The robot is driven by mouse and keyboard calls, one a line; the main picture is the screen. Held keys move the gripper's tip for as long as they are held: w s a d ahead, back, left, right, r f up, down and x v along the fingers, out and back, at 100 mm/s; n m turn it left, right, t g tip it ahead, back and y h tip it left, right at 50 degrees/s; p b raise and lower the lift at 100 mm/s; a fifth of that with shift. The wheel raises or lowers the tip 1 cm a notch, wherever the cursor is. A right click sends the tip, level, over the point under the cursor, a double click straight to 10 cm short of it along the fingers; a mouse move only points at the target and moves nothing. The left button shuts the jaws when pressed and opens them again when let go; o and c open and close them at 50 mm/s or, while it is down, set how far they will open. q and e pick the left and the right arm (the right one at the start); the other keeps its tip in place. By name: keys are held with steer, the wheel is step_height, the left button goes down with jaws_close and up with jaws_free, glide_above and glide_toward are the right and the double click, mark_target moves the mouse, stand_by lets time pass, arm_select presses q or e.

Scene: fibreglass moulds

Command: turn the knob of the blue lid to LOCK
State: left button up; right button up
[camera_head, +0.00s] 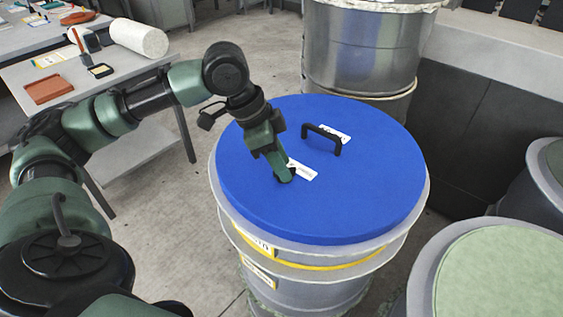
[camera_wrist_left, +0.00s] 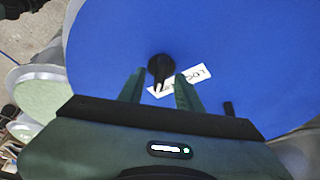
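The blue lid (camera_head: 370,190) sits on a grey drum (camera_head: 300,285) in the head view and fills most of the left wrist view (camera_wrist_left: 110,45). Its small black knob (camera_wrist_left: 160,68) has a white label (camera_wrist_left: 196,78) with dark lettering beside it, partly behind a finger. In the head view the label (camera_head: 302,171) shows, but the knob is mostly hidden by the fingers. My left gripper (camera_head: 284,174) points down at the knob. In the left wrist view my left gripper (camera_wrist_left: 160,76) is open, fingertips either side of the knob with gaps visible. My right gripper is not in view.
A black handle (camera_head: 322,134) stands up from the lid behind the gripper, near a second label. A metal drum (camera_head: 360,50) stands behind, and a drum with a pale green top (camera_head: 505,270) at right. Tables with tools and a white roll (camera_head: 138,38) are at left.

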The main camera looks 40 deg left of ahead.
arm_select(q)
jaws_close()
steer(key=shift+r+n+p, duration=0.2)
steer(key=shift+n+p, duration=0.2)
steer(key=shift+p, duration=0.5)
steer(key=n+y+p, duration=0.2)
steer(key=n+p, duration=0.3)
steer(key=p, duration=0.2)
steer(key=n+y+p, duration=0.1)
steer(key=n+p, duration=0.4)
steer(key=p, duration=0.3)
steer(key=d+n+y+p, duration=0.1)
steer(key=n+y+p, duration=0.1)
steer(key=n+p, duration=0.3)
steer(key=shift+s+t+y+p, duration=0.1)
steer(key=shift+t+y+p, duration=0.25)
steer(key=shift+p, duration=1.3)
steer(key=shift+f+n+y+p, duration=0.15)
steer(key=shift+n+y+p, duration=0.1)
steer(key=shift+n+p, duration=0.8)
steer(key=shift+a, duration=0.1)
